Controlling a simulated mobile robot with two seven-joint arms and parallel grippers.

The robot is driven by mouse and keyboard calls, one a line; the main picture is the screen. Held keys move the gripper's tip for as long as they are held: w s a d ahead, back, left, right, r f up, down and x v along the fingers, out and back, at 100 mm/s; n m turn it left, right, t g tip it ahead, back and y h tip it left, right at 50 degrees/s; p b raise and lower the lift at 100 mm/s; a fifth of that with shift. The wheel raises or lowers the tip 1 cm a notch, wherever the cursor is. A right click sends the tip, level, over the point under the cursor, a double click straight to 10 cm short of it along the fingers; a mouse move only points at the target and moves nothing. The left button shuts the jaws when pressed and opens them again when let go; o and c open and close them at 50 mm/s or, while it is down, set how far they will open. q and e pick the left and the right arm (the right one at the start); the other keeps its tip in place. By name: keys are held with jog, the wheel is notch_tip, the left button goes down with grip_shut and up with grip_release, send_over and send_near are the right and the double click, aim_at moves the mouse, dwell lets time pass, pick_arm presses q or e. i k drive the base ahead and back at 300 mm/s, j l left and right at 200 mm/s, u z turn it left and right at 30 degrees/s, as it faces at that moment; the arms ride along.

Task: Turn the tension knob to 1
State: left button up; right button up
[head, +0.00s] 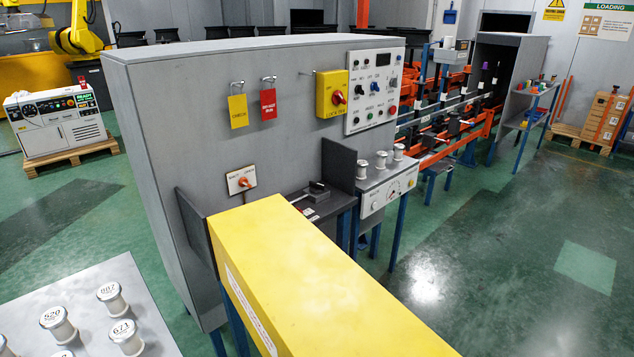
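A small white panel (387,196) faces right on a blue-legged stand past the yellow cover. It carries a round dial with marks and small controls; one may be the tension knob, but its labels and setting are too small to read. A small white plate with an orange lever (242,181) is on the grey wall, its lettering also unreadable. Neither of my grippers is in view, and nothing is seen touching these controls.
A long yellow cover (310,275) fills the foreground. A grey wall (210,110) holds a yellow lockout switch box (331,93), tags and a control panel (374,90). White spools stand on a table (140,290) at lower left. Green floor (500,270) is clear at right.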

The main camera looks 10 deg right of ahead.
aim_at(315, 188)
jog(key=k+l, duration=0.1)
jog(key=l, duration=0.2)
jog(key=k+l, duration=0.1)
jog(key=l, duration=0.15)
jog(key=k+l, duration=0.1)
jog(key=l, duration=0.65)
jog(key=k+l, duration=0.15)
jog(key=l, duration=0.3)
jog(key=i+l, duration=0.1)
jog(key=l, duration=0.85)
jog(key=i+l, duration=0.3)
jog(key=l, duration=0.15)
jog(key=i+l, duration=0.35)
jog(key=i+j, duration=0.15)
jog(key=i, duration=0.4)
jog(key=i+j, duration=0.1)
jog(key=i, duration=0.45)
jog(key=z, duration=0.05)
